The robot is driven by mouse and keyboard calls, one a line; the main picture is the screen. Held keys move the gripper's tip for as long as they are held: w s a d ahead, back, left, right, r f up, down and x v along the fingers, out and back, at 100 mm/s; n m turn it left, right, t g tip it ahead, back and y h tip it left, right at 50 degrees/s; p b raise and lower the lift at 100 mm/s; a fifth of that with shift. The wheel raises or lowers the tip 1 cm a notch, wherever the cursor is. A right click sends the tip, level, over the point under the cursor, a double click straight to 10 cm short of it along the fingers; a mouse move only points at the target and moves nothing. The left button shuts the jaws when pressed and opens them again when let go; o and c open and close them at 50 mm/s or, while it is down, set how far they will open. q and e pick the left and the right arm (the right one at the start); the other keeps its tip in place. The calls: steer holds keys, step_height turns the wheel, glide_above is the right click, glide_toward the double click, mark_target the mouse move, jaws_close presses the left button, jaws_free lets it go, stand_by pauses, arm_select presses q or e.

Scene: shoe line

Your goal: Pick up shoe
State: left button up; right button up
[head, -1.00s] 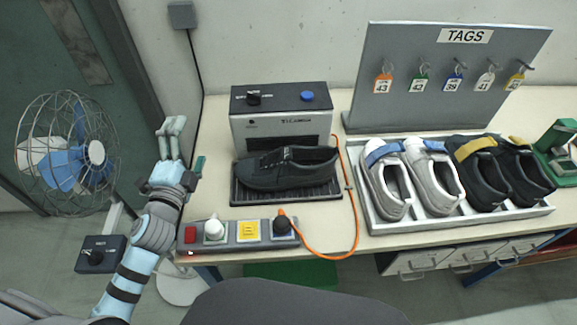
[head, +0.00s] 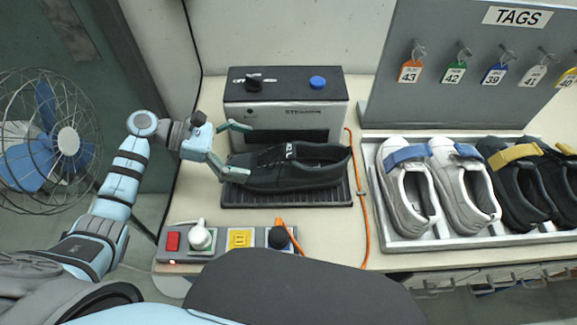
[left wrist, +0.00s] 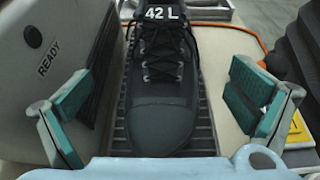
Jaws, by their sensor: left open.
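A black lace-up shoe (head: 285,166) lies on a dark ribbed tray (head: 310,196) in front of the steamer box, its toe pointing left. In the left wrist view the shoe (left wrist: 160,100) shows toe-first, with "42 L" on its tongue. My left gripper (head: 240,149) is open at the toe end. In the left wrist view its teal-padded fingers (left wrist: 160,108) stand on either side of the toe, apart from the shoe. My right gripper is not in view.
The steamer (head: 285,108) stands close behind the shoe. A switch panel (head: 222,241) lies in front, with an orange cable (head: 364,215) to the right. A shoe tray (head: 455,243) holds several shoes under the tag board (head: 430,80). A fan (head: 48,145) is at left.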

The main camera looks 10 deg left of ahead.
mark_target(283, 159)
arm_select(q)
steer(key=x, duration=0.3)
steer(key=p+x, duration=0.1)
steer(key=x, duration=0.2)
steer(key=p+x, duration=0.1)
steer(key=x, duration=0.1)
steer(key=shift+d+r, duration=0.2)
steer(key=shift+d, duration=0.35)
steer(key=shift+f, duration=0.1)
steer(key=c, duration=1.5)
steer(key=shift+w, duration=0.1)
steer(key=shift+c, duration=0.2)
